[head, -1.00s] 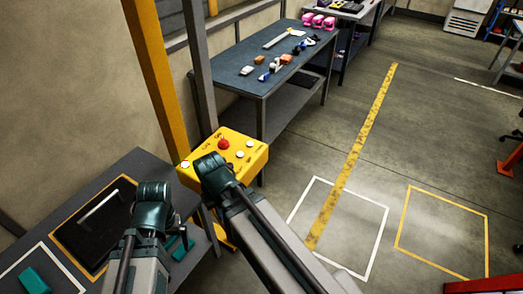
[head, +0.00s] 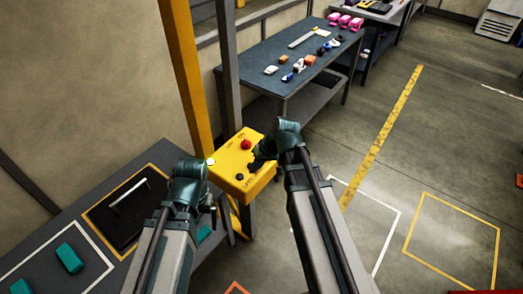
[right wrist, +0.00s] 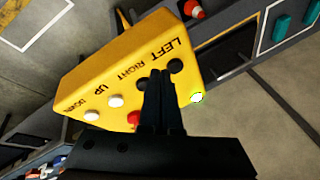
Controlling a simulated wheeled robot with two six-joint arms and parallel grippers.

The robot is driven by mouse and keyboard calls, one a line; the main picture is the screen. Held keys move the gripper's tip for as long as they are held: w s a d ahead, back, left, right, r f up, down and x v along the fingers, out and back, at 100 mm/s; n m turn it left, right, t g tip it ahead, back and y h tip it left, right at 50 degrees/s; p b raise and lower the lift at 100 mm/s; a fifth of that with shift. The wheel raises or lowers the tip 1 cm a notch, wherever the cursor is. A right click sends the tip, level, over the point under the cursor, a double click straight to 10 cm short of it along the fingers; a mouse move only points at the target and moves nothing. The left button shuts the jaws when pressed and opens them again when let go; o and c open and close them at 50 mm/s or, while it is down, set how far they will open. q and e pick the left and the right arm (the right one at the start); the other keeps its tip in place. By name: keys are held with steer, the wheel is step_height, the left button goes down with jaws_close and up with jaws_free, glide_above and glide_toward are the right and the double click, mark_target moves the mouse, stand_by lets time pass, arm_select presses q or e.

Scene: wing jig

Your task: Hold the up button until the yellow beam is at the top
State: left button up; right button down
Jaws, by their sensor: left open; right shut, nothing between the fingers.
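The yellow control box (head: 232,172) carries a red button (head: 246,144), a dark button (head: 239,177) and a pale, green-rimmed lamp (head: 211,161). In the right wrist view, the box (right wrist: 85,75) shows the labels LEFT, RIGHT, UP and DOWN. The white up button (right wrist: 117,101) is beside UP, left of my right fingers. My right gripper (head: 256,160) is shut and empty over the box; its fingertips (right wrist: 160,73) are near LEFT and RIGHT; contact is unclear. My left gripper (head: 204,168) is open by the box's left side. I cannot identify the yellow beam.
A yellow upright post (head: 187,75) and a grey post (head: 228,75) stand behind the box. A dark bench (head: 60,240) with teal blocks is at left. A table (head: 260,77) with small parts is behind. Open floor (head: 430,150) lies at right.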

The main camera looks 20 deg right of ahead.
arm_select(q)
step_height(320, 180, up, 3)
steer(key=shift+f+p, duration=0.1)
steer(key=shift+p, duration=0.8)
arm_select(e)
steer(key=w+d+r+m+t+y, duration=0.1)
steer(key=w+d+r+t+y, duration=0.1)
steer(key=w+d+r, duration=0.3)
steer(key=w+r+t, duration=0.1)
steer(key=w+r, duration=0.1)
steer(key=w, duration=0.2)
steer(key=shift+d+r+t+y, duration=0.25)
steer(key=shift+r+t+y, duration=0.05)
steer(key=shift+t, duration=0.1)
arm_select(q)
steer(key=shift+f, duration=0.15)
arm_select(e)
steer(key=shift+f, duration=0.15)
arm_select(q)
step_height(320, 180, down, 9)
steer(key=b, duration=0.9)
steer(key=shift+r, duration=0.2)
arm_select(e)
step_height(320, 180, down, 9)
steer(key=shift+r, duration=0.2)
arm_select(q)
steer(key=shift+f+b, duration=0.35)
steer(key=shift+f, duration=0.05)
arm_select(e)
steer(key=shift+f, duration=0.4)
